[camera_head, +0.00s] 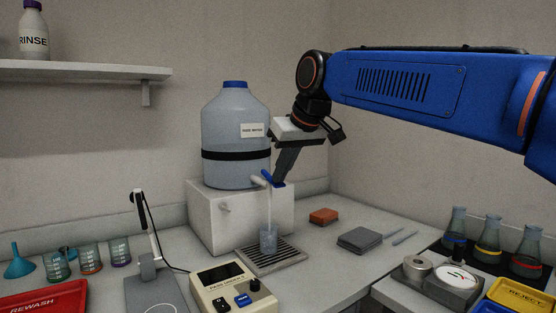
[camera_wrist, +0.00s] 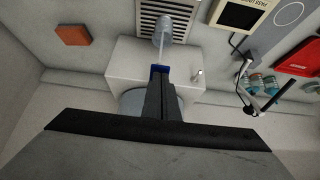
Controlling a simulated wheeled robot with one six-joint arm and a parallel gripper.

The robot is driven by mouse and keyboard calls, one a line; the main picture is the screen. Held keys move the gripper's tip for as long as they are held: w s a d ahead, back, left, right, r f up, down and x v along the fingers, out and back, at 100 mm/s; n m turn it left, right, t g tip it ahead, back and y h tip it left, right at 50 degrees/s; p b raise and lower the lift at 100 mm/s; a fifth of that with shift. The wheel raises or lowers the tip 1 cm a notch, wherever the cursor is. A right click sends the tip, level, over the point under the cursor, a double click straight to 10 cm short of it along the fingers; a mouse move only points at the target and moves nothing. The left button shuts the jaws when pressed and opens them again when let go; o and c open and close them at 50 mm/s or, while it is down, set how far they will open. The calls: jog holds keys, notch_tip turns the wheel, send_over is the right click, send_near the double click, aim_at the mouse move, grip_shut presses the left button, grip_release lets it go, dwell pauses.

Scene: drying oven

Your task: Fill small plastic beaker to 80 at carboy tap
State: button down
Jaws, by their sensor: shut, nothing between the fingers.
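The small plastic beaker (camera_head: 268,239) stands upright on the drip grate (camera_head: 270,257) below the tap, and it also shows in the wrist view (camera_wrist: 163,30). The carboy (camera_head: 232,125) sits on a white block with its blue-levered tap (camera_head: 268,178) at the lower right. A thin pale stream runs from the spout down into the beaker. The level against the 80 mark is too small to read. My gripper (camera_head: 279,180) is shut and empty, its fingertips at the blue tap lever (camera_wrist: 160,69). Whether they touch it I cannot tell.
Graduated beakers (camera_head: 90,258) and a blue funnel (camera_head: 20,262) stand at the left near the red tray (camera_head: 45,300). A meter (camera_head: 232,287) stands in front of the grate. An orange sponge (camera_head: 323,216) and grey pads (camera_head: 359,240) lie right. Flasks (camera_head: 490,240) stand far right.

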jog(key=shift+r, duration=0.15)
dwell(0.8)
jog(key=shift+r, duration=0.6)
jog(key=s+d+r, duration=0.1)
jog(key=r, duration=0.5)
jog(key=s+d+r, duration=0.1)
jog(key=s+r, duration=0.1)
jog(key=r, duration=0.5)
jog(key=shift+s+d, duration=0.2)
jog(key=shift+s, duration=0.1)
jog(key=shift+r, duration=0.1)
